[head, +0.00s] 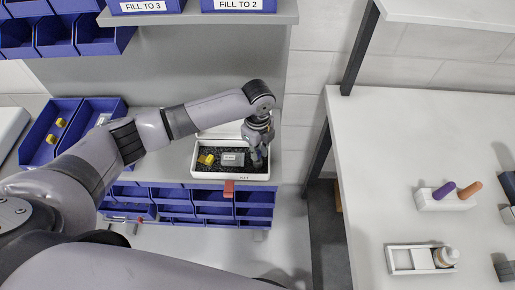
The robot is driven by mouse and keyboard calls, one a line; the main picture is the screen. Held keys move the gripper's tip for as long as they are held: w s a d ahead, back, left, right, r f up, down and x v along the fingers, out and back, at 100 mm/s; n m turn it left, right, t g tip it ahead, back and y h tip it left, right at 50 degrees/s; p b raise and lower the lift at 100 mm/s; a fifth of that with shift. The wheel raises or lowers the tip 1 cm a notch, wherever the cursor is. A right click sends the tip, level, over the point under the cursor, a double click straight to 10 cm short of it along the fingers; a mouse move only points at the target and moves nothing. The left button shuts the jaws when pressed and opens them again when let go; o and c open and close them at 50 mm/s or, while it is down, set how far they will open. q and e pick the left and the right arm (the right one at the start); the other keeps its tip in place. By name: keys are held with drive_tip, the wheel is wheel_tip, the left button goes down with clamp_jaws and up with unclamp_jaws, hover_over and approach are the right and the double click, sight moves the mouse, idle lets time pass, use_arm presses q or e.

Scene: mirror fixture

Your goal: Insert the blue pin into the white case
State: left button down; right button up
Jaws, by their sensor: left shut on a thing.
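The white case (215,177) lies on the grey bench in the middle. It has a dark insert holding a yellow block (206,159) at left and a grey block (232,159) in the middle. My left gripper (258,162) points down over the right end of the case. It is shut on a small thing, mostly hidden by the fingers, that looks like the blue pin. I cannot tell whether the pin touches the insert. My right gripper is not in view.
Blue bins with yellow pieces (55,130) stand left on the bench; more bins hang below and above. A floor gap separates bench and table.

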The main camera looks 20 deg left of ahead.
use_arm(q)
drive_tip(key=shift+f, duration=0.4)
idle(0.5)
drive_tip(key=shift+f, duration=0.65)
idle(0.4)
drive_tip(key=c, duration=1.5)
unclamp_jaws()
drive_tip(key=shift+o, duration=0.5)
drive_tip(key=o, duration=0.3)
wheel_tip(320, 180, up, 6)
drive_tip(key=p, duration=0.6)
drive_tip(key=shift+r+p, duration=0.1)
drive_tip(key=shift+p, duration=0.2)
